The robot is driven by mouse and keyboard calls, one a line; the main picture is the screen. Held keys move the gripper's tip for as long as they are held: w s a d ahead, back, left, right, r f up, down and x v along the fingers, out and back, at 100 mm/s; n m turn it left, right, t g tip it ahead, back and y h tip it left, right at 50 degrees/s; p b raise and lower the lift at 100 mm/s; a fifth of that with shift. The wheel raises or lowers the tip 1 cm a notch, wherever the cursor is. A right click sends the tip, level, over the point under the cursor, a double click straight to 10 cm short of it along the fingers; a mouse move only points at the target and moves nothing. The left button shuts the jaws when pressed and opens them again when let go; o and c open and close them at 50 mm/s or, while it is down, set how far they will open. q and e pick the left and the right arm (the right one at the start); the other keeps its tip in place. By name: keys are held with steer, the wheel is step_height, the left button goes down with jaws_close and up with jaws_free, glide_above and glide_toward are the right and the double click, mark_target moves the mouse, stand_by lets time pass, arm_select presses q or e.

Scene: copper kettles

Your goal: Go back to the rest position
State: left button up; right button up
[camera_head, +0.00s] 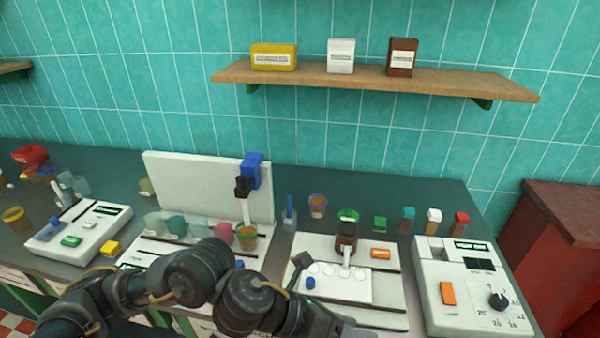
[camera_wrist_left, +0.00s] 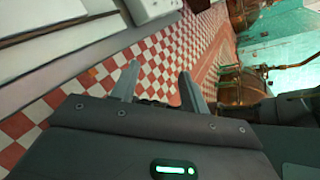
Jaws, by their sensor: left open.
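My left gripper (camera_wrist_left: 158,82) shows in the left wrist view with its two fingers spread apart and nothing between them. It hangs over the red and white checkered floor (camera_wrist_left: 165,48), clear of any object. In the head view my left arm (camera_head: 225,285) crosses the lower middle in front of the counter; its gripper is out of that frame. My right arm and gripper are not in view.
The dark counter (camera_head: 320,178) holds a small scale (camera_head: 82,232), a white upright panel (camera_head: 205,185), several cups and a control box (camera_head: 460,285). Copper vessels (camera_wrist_left: 240,88) stand right of the gripper in the wrist view. A wooden shelf (camera_head: 370,82) is above.

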arm_select(q)
steer(key=w+a+r+n+t+h, duration=0.15)
steer(key=w+n+t, duration=0.45)
steer(key=n, duration=0.8)
steer(key=w+a+f+n+t+y, duration=0.1)
steer(key=a+f+n+t+y, duration=0.2)
steer(key=a+n, duration=0.4)
steer(key=a+f+n+t+y, duration=0.1)
steer(key=a+f+n+y, duration=0.3)
steer(key=a+f+n, duration=0.3)
steer(key=s+a+f+n+g+y, duration=0.7)
steer(key=s+a+f+n, duration=0.6)
steer(key=s+a+n, duration=0.3)
steer(key=s+a+f+m+g, duration=0.1)
steer(key=s+f, duration=0.1)
steer(key=f, duration=1.2)
steer(key=s+a+f, duration=0.1)
steer(key=s+f, duration=0.1)
steer(key=f, duration=1.3)
steer(key=s+a+f+g, duration=0.1)
steer(key=s+a+f, duration=0.1)
steer(key=s+f, duration=1.1)
steer(key=shift+s+a+f+m, duration=0.2)
steer(key=shift+s+m, duration=0.1)
steer(key=shift+s, duration=0.8)
